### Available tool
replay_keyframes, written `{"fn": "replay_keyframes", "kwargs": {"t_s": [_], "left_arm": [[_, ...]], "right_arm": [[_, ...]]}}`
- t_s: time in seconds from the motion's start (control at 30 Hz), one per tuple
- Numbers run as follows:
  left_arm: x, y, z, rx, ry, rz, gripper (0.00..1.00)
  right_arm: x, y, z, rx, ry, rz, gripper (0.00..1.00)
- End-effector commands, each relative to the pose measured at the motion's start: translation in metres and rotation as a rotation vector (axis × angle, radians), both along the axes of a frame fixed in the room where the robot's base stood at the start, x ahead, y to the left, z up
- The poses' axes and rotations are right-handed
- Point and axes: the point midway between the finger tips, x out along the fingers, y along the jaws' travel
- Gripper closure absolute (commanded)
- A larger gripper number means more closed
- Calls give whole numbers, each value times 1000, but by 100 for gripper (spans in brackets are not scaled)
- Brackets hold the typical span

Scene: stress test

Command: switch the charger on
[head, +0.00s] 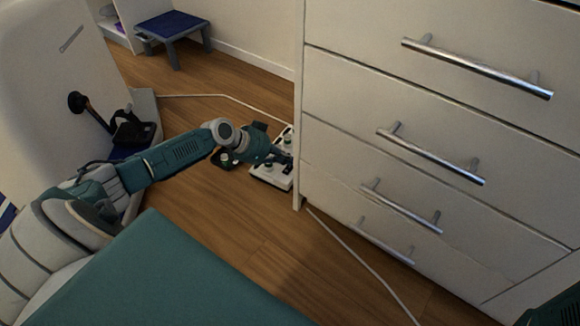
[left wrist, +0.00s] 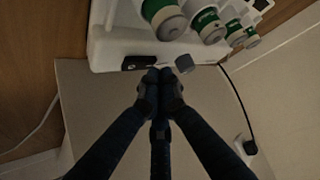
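The charger (head: 268,181) is a white unit on the floor beside the drawer cabinet, partly hidden by my left gripper. In the left wrist view the white charger (left wrist: 125,42) holds several green-and-white cylinders. A small black switch-like part (left wrist: 138,62) sits on its near face, and a small grey piece (left wrist: 184,63) is to the right of it. My left gripper (left wrist: 161,76) has its dark fingertips together, empty, close in front of that face between these two parts. I cannot tell whether it touches. In the head view my left gripper (head: 281,157) is over the charger. My right gripper is not in view.
The white drawer cabinet (head: 345,70) with metal handles (head: 430,156) stands right beside the charger. White cables run along the floor. A blue-topped stool (head: 174,24) stands at the back. Bare wooden floor (head: 235,215) lies in front of the charger.

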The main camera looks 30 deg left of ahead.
Motion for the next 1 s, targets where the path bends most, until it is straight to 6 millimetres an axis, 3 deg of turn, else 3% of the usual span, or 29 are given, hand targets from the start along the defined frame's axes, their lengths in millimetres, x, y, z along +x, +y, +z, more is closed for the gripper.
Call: {"fn": "replay_keyframes", "kwargs": {"t_s": [1.0], "left_arm": [[0,0,-4,0,0,0,100]], "right_arm": [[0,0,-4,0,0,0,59]]}}
